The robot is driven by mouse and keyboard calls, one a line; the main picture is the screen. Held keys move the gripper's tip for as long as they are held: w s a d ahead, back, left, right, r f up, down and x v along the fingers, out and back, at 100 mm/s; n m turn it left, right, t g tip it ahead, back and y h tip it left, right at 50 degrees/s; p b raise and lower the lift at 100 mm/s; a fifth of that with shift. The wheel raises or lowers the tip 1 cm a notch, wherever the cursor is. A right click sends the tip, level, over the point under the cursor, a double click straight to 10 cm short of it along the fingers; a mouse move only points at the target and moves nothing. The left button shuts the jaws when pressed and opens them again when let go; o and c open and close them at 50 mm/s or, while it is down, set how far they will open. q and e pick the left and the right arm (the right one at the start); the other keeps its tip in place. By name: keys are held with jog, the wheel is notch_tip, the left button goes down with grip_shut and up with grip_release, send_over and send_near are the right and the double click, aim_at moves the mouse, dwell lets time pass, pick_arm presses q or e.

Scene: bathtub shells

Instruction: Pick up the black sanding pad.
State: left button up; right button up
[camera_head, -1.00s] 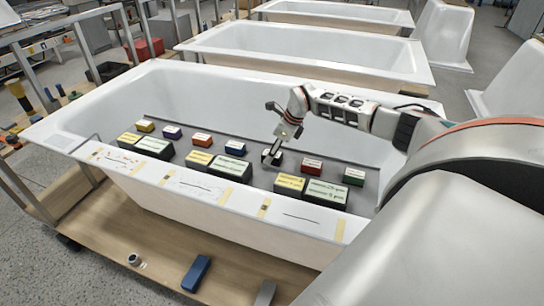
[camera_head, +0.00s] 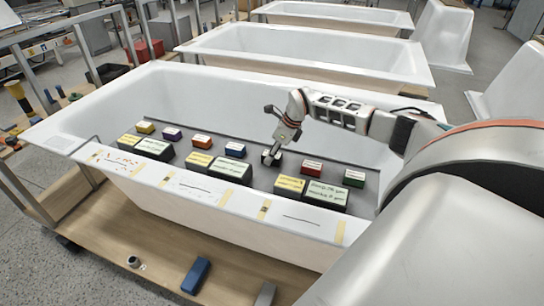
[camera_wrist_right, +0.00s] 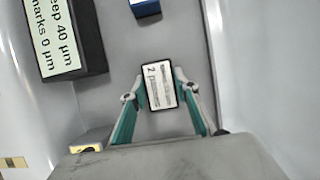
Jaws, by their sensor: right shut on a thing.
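The black sanding pad (camera_wrist_right: 160,86) has a white label on top and shows between the two teal fingers in the right wrist view. My right gripper (camera_wrist_right: 160,92) is shut on it, one finger against each side. In the head view my right gripper (camera_head: 271,160) reaches down over the grey board inside the front bathtub and partly hides the pad (camera_head: 277,156). I cannot tell whether the pad is clear of the board. My left gripper is not in view.
On the grey board (camera_head: 260,183), a blue pad (camera_head: 235,149) stands left of the gripper and a red pad (camera_head: 312,166) right of it. Large black labelled blocks (camera_head: 326,193) stand along the front. The tub's white rim (camera_head: 110,172) runs along the near side.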

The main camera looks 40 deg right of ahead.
notch_tip(320, 180, up, 20)
jog(key=p, duration=0.1)
jog(key=shift+f, duration=0.2)
jog(key=shift+o, duration=1.2)
jog(key=shift+c, duration=0.5)
